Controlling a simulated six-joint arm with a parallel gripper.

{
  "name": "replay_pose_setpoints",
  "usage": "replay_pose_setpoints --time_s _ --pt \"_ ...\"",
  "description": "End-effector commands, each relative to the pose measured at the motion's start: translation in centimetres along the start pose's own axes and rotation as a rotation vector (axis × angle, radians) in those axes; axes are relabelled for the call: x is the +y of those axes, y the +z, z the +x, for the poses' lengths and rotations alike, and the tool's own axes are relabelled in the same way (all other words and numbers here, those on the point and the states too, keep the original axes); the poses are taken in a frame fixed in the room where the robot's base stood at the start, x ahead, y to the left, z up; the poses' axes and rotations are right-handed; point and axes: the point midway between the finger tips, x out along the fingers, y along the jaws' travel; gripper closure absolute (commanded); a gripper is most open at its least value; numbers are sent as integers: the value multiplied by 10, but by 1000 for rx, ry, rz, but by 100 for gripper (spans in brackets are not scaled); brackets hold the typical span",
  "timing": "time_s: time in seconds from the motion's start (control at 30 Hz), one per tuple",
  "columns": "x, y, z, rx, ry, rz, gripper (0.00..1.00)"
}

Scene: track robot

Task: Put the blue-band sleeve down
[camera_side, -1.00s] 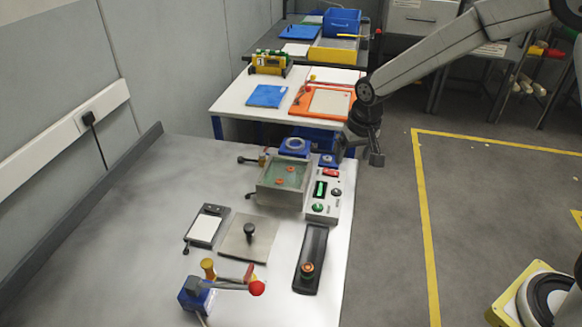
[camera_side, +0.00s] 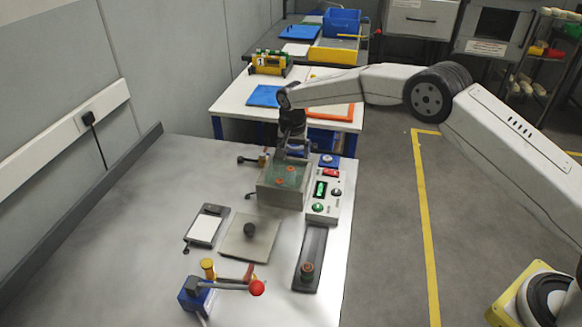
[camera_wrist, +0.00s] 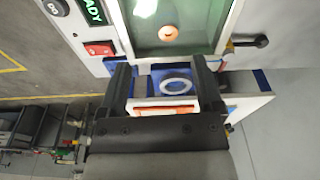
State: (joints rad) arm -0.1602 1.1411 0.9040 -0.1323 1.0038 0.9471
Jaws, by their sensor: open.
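My gripper (camera_wrist: 161,72) is open, with a dark finger on each side of a pale ring (camera_wrist: 178,86) in the wrist view. The ring lies on a blue block (camera_wrist: 157,80) behind the tank and shows between the fingers. I cannot tell whether this ring is the blue-band sleeve; no blue band can be made out. In the side view my gripper (camera_side: 293,148) points down over that block and hides most of it. Nothing is visibly clamped between the fingers.
A green-floored tank (camera_side: 284,185) with orange pieces stands just in front of my gripper. A control box (camera_side: 325,190) with a lit display is at its right. A black track (camera_side: 311,255), a square plate (camera_side: 249,240) and a red-knobbed lever (camera_side: 256,288) are nearer. The bench's left is clear.

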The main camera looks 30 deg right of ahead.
Motion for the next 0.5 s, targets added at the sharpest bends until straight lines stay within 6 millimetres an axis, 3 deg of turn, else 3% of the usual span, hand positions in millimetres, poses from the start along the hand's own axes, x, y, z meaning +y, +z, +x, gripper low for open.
replay_pose_setpoints --time_s 0.5 --pt "-10 -1 15 2 11 46 16"
